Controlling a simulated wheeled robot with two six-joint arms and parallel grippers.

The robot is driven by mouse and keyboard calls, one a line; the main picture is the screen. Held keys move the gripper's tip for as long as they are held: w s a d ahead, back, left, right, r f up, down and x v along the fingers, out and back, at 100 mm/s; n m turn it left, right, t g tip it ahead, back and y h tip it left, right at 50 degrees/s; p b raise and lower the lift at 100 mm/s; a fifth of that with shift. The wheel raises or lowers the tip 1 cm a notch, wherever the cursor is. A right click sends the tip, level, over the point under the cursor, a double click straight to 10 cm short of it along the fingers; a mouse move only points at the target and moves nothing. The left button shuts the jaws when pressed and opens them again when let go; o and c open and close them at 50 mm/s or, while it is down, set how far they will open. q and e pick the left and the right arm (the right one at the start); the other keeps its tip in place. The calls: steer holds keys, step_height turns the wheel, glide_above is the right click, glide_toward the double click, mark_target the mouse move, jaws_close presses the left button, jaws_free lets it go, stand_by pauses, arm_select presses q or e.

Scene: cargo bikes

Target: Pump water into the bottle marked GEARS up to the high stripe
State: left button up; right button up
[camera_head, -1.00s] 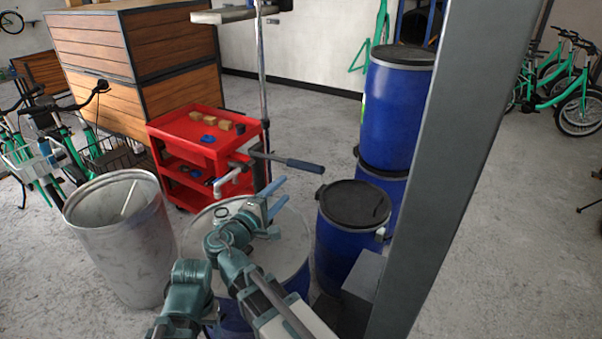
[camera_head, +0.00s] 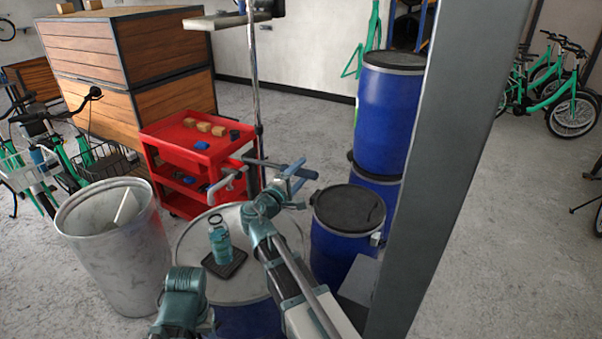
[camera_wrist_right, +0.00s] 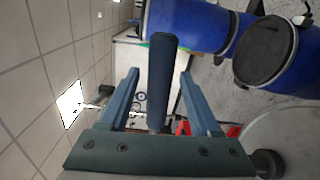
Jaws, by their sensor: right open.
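A teal bottle (camera_head: 220,242) stands upright on a dark square pad (camera_head: 232,266) on the pale drum top (camera_head: 196,238). Its marking, stripes and water level are too small to read. The pump spout (camera_head: 232,180) is behind and above it, near the red cart. My right gripper (camera_head: 294,174) is open at the pump's blue handle (camera_head: 308,174). In the right wrist view the handle (camera_wrist_right: 161,80) lies lengthwise between the two spread fingers, with gaps on both sides. My left gripper is not in view.
A grey bin (camera_head: 112,235) stands left of the drum top. A red cart (camera_head: 190,150) with small blocks is behind it. A blue barrel with a black lid (camera_head: 345,210) is close to my right arm. A grey post (camera_head: 425,170) rises at the right.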

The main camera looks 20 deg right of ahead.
steer(key=shift+w+d, duration=0.1)
steer(key=shift+d, duration=0.05)
jaws_close()
stand_by(0.4)
stand_by(1.0)
